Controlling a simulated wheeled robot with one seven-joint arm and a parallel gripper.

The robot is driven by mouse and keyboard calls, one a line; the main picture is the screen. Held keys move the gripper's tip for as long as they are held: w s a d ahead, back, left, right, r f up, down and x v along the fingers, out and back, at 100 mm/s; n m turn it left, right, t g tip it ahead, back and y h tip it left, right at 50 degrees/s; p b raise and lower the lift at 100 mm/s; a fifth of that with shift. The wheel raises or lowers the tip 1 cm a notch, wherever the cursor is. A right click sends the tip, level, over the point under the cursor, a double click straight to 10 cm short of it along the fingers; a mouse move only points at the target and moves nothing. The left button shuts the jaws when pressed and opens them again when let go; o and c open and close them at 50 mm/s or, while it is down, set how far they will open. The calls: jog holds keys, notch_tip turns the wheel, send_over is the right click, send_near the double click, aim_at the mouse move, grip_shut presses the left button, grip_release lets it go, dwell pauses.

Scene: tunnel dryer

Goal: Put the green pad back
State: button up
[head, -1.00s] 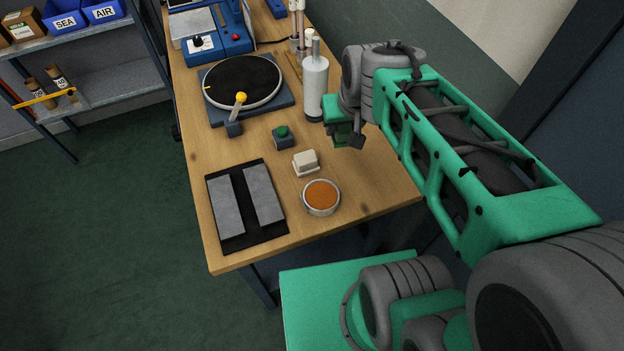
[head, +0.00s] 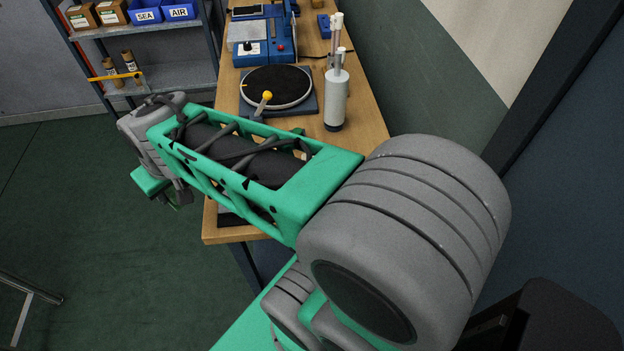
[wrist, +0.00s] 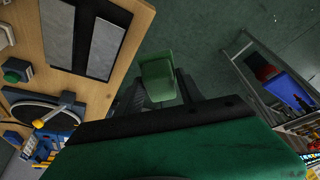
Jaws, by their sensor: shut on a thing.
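The green pad (wrist: 158,76) shows in the wrist view as a small green block between the dark fingers of my gripper (wrist: 160,92). My gripper is shut on it and holds it over the floor, clear of the table's edge. In the head view my gripper (head: 178,198) hangs past the left edge of the table, with the pad too small and dark there to make out well.
The black mat (wrist: 83,62) with two grey strips lies near the table edge. A green button (wrist: 16,70) and a turntable (head: 276,88) are on the wooden table (head: 362,110). A shelf rack (head: 180,77) stands beyond; open floor lies left.

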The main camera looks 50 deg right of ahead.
jog(key=s+d+m+g+h+b, duration=0.1)
jog(key=s+d+m+h, duration=0.1)
jog(key=s+d+m, duration=0.45)
jog(key=s+d+m+g+h+b, duration=0.15)
jog(key=s+d+m, duration=0.25)
jog(key=d+m, duration=0.5)
jog(key=s+d+m+g+b, duration=0.1)
jog(key=s+d+m+g, duration=0.25)
jog(key=s+m, duration=0.35)
jog(key=s+d+m+g, duration=0.2)
jog(key=s+d+m, duration=0.2)
jog(key=s, duration=0.4)
jog(key=shift+y, duration=0.25)
jog(key=d+f, duration=0.3)
jog(key=d, duration=0.1)
jog(key=w+d+f, duration=0.1)
jog(key=d+f, duration=0.2)
jog(key=d, duration=0.1)
jog(key=d+f, duration=0.3)
jog(key=d, duration=0.2)
jog(key=shift+w+p, duration=0.2)
jog(key=shift+p, duration=0.15)
jog(key=f, duration=0.2)
jog(key=f+p, duration=0.1)
jog(key=shift+d+f, duration=0.2)
jog(key=shift+d, duration=0.05)
jog(key=shift+f, duration=0.1)
